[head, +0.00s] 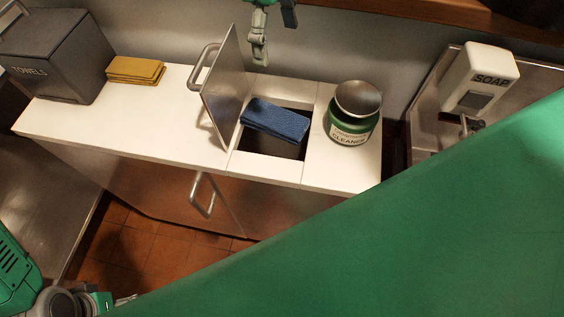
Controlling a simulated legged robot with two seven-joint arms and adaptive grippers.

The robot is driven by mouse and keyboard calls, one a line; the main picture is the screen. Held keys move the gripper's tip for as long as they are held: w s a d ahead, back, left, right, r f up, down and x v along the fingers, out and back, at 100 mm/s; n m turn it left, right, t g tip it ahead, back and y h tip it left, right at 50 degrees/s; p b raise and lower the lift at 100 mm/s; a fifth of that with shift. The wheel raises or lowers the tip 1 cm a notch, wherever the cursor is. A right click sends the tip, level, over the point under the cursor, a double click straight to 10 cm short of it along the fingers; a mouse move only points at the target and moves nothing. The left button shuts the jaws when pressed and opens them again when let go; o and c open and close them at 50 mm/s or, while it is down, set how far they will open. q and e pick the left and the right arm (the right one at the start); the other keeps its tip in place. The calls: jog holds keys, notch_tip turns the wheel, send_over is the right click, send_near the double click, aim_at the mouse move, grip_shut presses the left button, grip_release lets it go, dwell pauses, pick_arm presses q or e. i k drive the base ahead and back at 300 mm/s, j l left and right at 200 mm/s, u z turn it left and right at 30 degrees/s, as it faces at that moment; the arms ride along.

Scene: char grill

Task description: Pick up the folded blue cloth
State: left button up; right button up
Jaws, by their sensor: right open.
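The folded blue cloth (275,120) lies at the square opening in the white counter (180,115). It covers the middle of the opening, with dark gaps showing on its far and near sides. I cannot tell whether it rests on the rim or a little inside. My right gripper (259,52) is at the top of the head view, beyond the opening and apart from the cloth. It is open and holds nothing that I can see. My left gripper cannot be made out.
A raised metal lid (228,85) stands at the opening's left edge. A green cleaner tub (350,118) stands close on the right. A grey towels box (55,55) and folded yellow cloths (135,70) are at left. A soap dispenser (485,80) is at right.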

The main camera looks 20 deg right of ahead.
aim_at(262, 115)
jog(key=k, duration=1)
